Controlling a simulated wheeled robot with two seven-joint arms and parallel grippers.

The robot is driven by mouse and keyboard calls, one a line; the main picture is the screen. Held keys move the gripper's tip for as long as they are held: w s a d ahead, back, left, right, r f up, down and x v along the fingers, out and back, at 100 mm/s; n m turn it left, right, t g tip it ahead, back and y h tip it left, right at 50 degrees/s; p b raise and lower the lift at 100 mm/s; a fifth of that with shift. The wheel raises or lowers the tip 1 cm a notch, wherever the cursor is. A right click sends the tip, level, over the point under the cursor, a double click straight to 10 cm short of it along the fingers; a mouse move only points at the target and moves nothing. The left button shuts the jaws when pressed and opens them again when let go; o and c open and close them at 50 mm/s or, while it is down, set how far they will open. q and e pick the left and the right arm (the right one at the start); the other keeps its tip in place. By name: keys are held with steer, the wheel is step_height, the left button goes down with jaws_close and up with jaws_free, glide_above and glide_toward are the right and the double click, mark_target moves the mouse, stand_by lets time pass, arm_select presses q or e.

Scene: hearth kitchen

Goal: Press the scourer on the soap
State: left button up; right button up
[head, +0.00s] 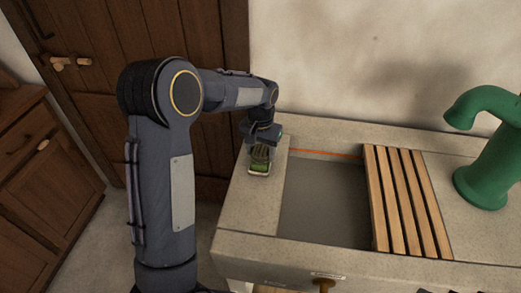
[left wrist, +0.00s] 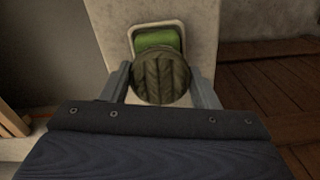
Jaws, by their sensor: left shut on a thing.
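My left gripper (head: 260,146) is over the left ledge of the stone sink and is shut on the scourer (head: 261,153), a round, ribbed, dark olive-brown pad. The scourer shows large between the two fingers in the left wrist view (left wrist: 161,78). The green soap (head: 260,167) lies in a small pale-rimmed dish on the ledge; it also shows in the left wrist view (left wrist: 156,40). The scourer overlaps part of the soap in both views. I cannot tell whether they touch. My right gripper is not in view.
The open sink basin (head: 325,205) lies right of the dish. A slatted wooden rack (head: 405,205) covers the basin's right part. A green tap (head: 488,165) stands at the far right. A wall rises behind, and a wooden door (head: 120,70) is at the left.

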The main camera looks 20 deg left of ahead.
mark_target(261, 149)
arm_select(q)
steer(key=shift+f, duration=0.1)
steer(key=shift+r+p, duration=2.9)
steer(key=shift+r, duration=0.7)
steer(key=shift+f, duration=0.1)
